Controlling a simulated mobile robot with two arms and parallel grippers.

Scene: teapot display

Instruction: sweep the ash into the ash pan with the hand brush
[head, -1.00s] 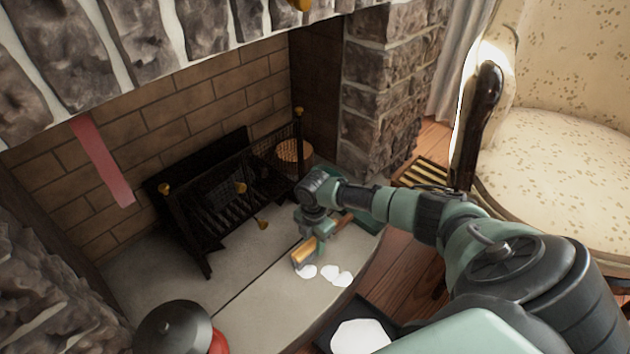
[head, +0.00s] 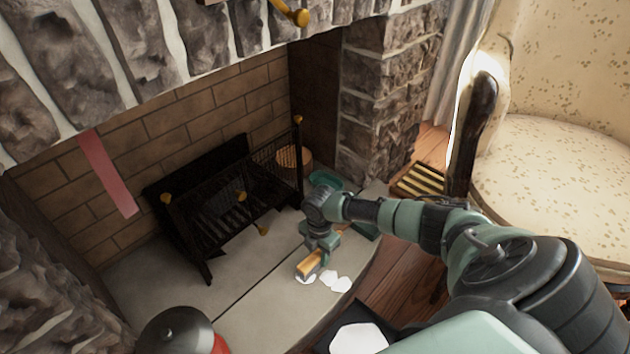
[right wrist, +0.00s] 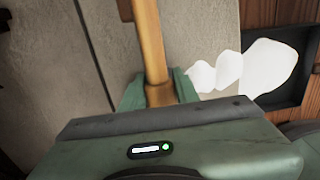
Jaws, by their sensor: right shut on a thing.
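My right gripper (head: 322,250) is shut on the hand brush (head: 308,265), low over the hearth. The brush's wooden handle (right wrist: 150,45) runs up between the fingers in the right wrist view; its bristles are not clear. White ash (head: 331,278) lies in a few small patches on the slab, just right of and below the brush. The ash also shows in the right wrist view (right wrist: 216,72). The black ash pan (right wrist: 308,62) stands beyond the slab's edge, with a white mass (head: 359,337) in it. My left gripper is out of view.
A black fire grate (head: 215,200) stands behind on the hearth (head: 240,265). A green dish (head: 326,180) and a wicker basket (head: 293,158) are near the right pillar. A dark-lidded red object (head: 175,330) stands lower left. An armchair (head: 560,160) is at right.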

